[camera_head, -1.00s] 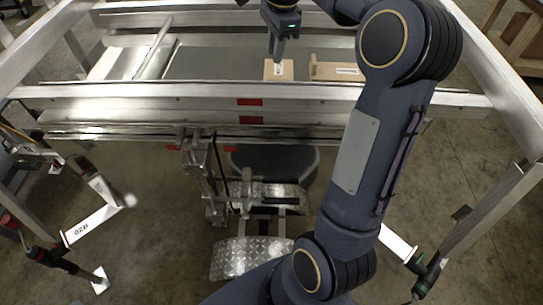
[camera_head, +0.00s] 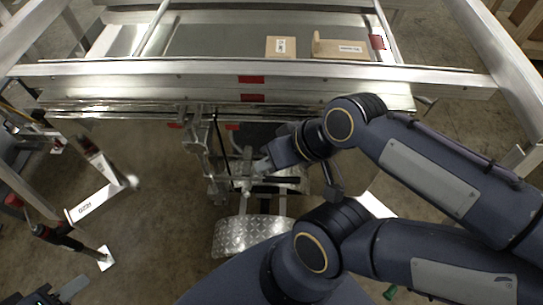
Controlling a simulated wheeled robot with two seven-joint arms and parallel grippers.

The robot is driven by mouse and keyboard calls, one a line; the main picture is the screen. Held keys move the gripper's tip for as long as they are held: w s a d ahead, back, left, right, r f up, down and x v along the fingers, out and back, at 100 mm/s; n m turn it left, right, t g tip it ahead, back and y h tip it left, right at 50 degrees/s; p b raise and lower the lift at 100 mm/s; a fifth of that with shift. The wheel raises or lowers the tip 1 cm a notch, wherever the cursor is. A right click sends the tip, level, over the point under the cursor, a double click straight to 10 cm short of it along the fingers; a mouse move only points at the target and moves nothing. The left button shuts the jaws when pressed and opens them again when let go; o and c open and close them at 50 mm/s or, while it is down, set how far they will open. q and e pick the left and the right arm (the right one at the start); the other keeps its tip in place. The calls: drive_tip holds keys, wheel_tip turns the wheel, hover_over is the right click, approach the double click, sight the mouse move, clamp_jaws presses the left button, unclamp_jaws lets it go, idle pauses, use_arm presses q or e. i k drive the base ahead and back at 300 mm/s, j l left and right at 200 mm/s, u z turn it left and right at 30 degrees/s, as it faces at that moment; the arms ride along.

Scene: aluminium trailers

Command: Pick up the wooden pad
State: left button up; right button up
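Two light wooden pieces with white labels lie side by side on the trailer's grey bed in the head view. The left one is a squarish wooden pad (camera_head: 273,47). The right one is a longer wooden block (camera_head: 325,49) with a raised left end. My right gripper (camera_head: 263,165) is in front of the trailer's near rail, well below and apart from both pieces; its fingers are too small and dark to read. My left gripper (camera_head: 62,292) seems to show only partly at the bottom left corner, far from the wood. Its opening is unclear.
The trailer's aluminium rail (camera_head: 180,68) with red reflectors runs between my arms and the wooden pieces. A chequered metal fender (camera_head: 246,236) and a trailer jack stand below it. A white-labelled post (camera_head: 97,203) is at left. The grey bed (camera_head: 215,40) left of the pad is clear.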

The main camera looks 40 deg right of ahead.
sight(334, 50)
drive_tip(key=z, duration=1.8)
drive_tip(key=k+j+u, duration=0.1)
drive_tip(key=k+u, duration=0.15)
drive_tip(key=k, duration=0.4)
drive_tip(key=i+l+u, duration=0.1)
drive_tip(key=u, duration=0.35)
drive_tip(key=l+u, duration=0.2)
drive_tip(key=u, duration=0.3)
drive_tip(key=l+u, duration=0.2)
drive_tip(key=u, duration=0.25)
drive_tip(key=l+u, duration=0.2)
drive_tip(key=u, duration=0.3)
drive_tip(key=k+l, duration=0.1)
drive_tip(key=l, duration=0.45)
drive_tip(key=k+l, duration=0.1)
drive_tip(key=l, duration=0.45)
